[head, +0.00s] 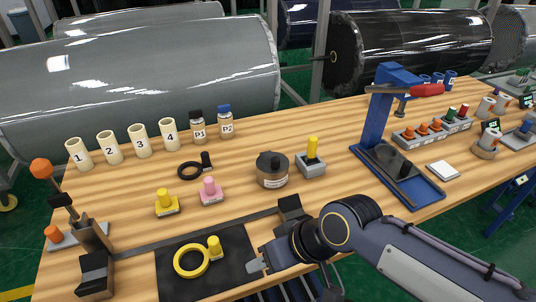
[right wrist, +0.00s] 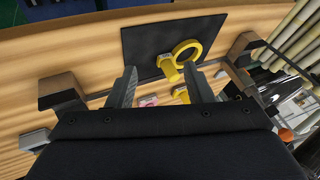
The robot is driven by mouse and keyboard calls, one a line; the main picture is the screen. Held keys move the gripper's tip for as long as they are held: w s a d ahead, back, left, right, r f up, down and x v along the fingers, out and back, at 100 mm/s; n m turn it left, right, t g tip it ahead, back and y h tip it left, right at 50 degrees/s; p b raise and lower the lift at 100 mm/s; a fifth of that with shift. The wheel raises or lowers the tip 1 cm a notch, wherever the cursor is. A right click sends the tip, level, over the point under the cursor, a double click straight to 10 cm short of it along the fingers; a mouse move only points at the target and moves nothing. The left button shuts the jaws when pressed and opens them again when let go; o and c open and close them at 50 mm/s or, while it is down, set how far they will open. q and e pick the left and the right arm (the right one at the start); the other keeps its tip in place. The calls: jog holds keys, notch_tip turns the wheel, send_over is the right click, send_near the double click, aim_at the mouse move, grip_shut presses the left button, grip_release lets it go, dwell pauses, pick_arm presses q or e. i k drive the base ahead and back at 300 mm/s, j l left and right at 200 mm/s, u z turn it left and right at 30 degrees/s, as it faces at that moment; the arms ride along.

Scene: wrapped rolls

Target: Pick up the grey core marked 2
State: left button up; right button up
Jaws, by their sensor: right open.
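The core marked 2 (head: 109,148) is a short, hollow, cream-coloured tube, not grey in this picture. It stands upright at the table's back left, between the core marked 1 (head: 79,155) and the core marked 3 (head: 140,142). The core marked 4 (head: 169,136) stands to their right. My right gripper (head: 257,264) is at the front of the table by the black mat, far from core 2. In the right wrist view the right gripper (right wrist: 160,82) has its fingers apart, with nothing held between them. My left gripper is not in view.
A black mat (head: 178,282) carries a yellow ring tool (head: 192,262). A rail with end blocks (head: 290,208) runs behind it.

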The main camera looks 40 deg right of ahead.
aim_at(490, 136)
jog(key=z, duration=2.75)
jog(key=u, duration=0.9)
jog(key=i+l+u, duration=0.25)
jog(key=l+u, duration=0.25)
jog(key=l, duration=0.15)
jog(key=i+l+u, duration=0.25)
jog(key=l, duration=0.15)
jog(key=l+u, duration=0.2)
jog(key=l, duration=0.2)
jog(key=i+l+u, duration=0.15)
jog(key=l, duration=1.4)
jog(key=i+l+u, duration=0.15)
jog(key=l, duration=1.45)
jog(key=k, duration=0.05)
